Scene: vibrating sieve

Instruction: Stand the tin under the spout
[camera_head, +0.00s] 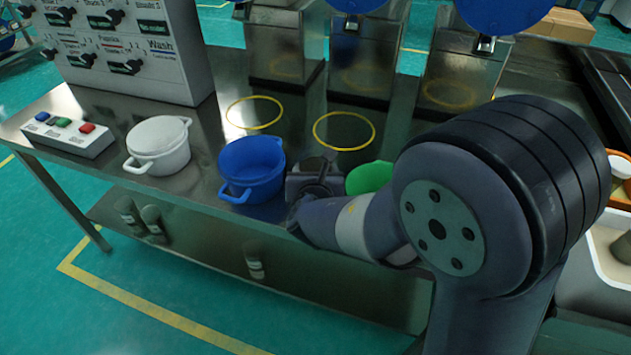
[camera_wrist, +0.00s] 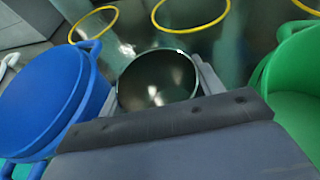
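The tin (camera_wrist: 157,78) is a round, dark metal vessel seen from above in the wrist view, its shiny inside empty. My gripper (camera_wrist: 160,92) has one finger on each side of it, close to the rim. I cannot tell whether the fingers press on it or stand just clear. In the head view the tin is mostly hidden by my gripper (camera_head: 314,180), between the blue pot and the green pot. Yellow rings (camera_head: 344,131) mark the table below the metal hoppers (camera_head: 362,55); the spouts cannot be made out clearly.
The blue pot (camera_head: 251,168) stands close to the left of my gripper, the green pot (camera_head: 369,177) close to the right. A white pot (camera_head: 158,145) and a button box (camera_head: 68,134) are farther left. The left ring (camera_head: 254,112) is empty.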

